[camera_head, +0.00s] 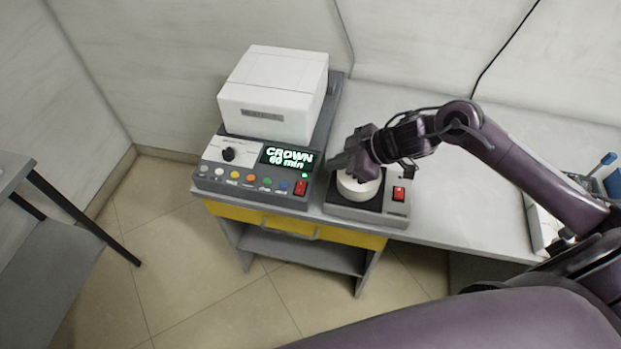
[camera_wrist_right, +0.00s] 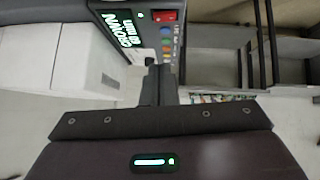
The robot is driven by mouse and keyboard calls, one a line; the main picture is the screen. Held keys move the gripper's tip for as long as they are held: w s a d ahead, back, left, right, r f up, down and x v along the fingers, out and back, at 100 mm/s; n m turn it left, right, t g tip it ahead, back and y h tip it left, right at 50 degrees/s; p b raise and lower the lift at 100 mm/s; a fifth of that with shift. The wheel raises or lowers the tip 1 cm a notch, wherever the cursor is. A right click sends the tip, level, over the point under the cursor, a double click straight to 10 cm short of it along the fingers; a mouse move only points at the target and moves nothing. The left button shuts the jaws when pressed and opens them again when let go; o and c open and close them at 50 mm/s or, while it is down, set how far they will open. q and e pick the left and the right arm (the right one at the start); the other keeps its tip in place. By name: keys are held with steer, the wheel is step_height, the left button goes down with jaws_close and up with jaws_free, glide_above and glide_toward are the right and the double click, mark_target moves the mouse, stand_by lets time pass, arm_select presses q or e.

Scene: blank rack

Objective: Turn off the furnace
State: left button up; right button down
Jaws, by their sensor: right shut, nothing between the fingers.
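The furnace (camera_head: 270,95) is a white box standing on a grey base with a sloped control panel (camera_head: 215,178). Its lit display (camera_head: 287,157) reads "CROWN 60 min". A red switch (camera_head: 300,187) sits at the panel's right end, with a small green light above it. My right gripper (camera_head: 337,163) is shut and empty, just right of the panel and above the neighbouring device. In the right wrist view the closed fingers (camera_wrist_right: 158,84) point toward the panel, and the red switch (camera_wrist_right: 168,16) lies beyond their tips. My left gripper is not in view.
A second grey device (camera_head: 368,215) with a round white top (camera_head: 356,190) and its own red switch (camera_head: 398,193) stands right of the furnace, under my right gripper. A white container (camera_head: 540,225) stands at the far right. The bench between them is clear.

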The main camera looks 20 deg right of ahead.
steer(key=p, duration=0.1)
glide_above(299, 184)
steer(key=s+d, duration=0.2)
step_height(299, 184, down, 6)
steer(key=shift+a, duration=0.1)
steer(key=f, duration=0.1)
steer(key=f+p, duration=0.1)
steer(key=shift+d+f, duration=0.2)
steer(key=shift+f, duration=0.15)
steer(key=shift+d+f, duration=0.1)
steer(key=shift+f, duration=0.6)
